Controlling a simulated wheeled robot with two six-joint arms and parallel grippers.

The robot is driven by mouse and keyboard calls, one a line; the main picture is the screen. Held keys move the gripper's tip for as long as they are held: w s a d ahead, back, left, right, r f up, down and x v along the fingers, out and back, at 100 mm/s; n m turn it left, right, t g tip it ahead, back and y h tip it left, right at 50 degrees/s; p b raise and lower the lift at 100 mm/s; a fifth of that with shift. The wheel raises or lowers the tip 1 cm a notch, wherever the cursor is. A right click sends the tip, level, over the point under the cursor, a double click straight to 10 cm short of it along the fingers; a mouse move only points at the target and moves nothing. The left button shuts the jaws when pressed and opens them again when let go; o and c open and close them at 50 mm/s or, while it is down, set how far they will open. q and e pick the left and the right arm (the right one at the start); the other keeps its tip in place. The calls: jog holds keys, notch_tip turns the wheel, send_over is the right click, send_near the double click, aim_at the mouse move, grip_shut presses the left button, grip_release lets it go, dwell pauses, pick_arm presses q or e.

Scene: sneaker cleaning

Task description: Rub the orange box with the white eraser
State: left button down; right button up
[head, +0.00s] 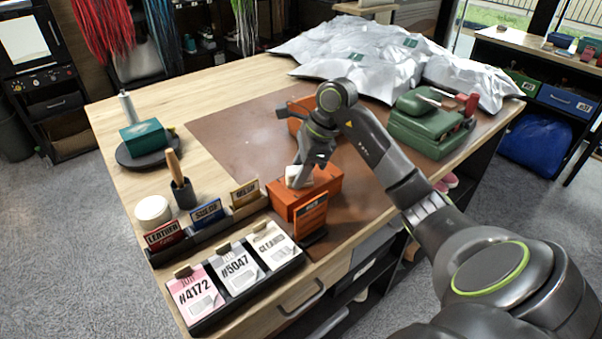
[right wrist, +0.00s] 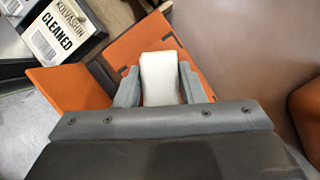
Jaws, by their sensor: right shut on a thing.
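The orange box (head: 323,186) stands on the brown mat near the table's front edge. The white eraser (head: 296,178) is at the box's top face, by its left part. My right gripper (head: 302,176) is shut on the eraser, pointing down from above. In the right wrist view, the eraser (right wrist: 160,78) sits between both fingers of the gripper (right wrist: 159,88), over the orange box (right wrist: 138,42). I cannot tell for sure whether the eraser touches the box. My left gripper is not in view.
An orange sign (head: 311,216) stands just in front of the box. Tag cards (head: 238,270) and labelled holders (head: 208,213) lie to the left. Another orange object (head: 297,124) is behind my arm. A green device (head: 425,125) stands right. The mat's left part (head: 235,140) is clear.

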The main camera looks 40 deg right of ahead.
aim_at(316, 171)
jog(key=shift+w+d+f+b, duration=0.15)
jog(key=shift+d+b, duration=0.25)
jog(key=shift+d, duration=0.45)
jog(key=shift+d+r+b, duration=0.25)
jog(key=shift+d+b, duration=0.05)
jog(key=shift+d, duration=0.6)
jog(key=shift+w+d+f+b, duration=0.1)
jog(key=shift+d+f+b, duration=0.05)
jog(key=shift+d+b, duration=0.9)
jog(key=shift+d, duration=0.65)
jog(key=shift+f+b, duration=0.1)
jog(key=shift+b, duration=0.3)
jog(key=shift+s+a+b, duration=0.15)
jog(key=shift+a+b, duration=0.05)
jog(key=shift+a, duration=1.1)
jog(key=shift+s+a+b, duration=0.1)
jog(key=shift+a+b, duration=0.05)
jog(key=shift+a, duration=2.15)
jog(key=shift+r, duration=0.2)
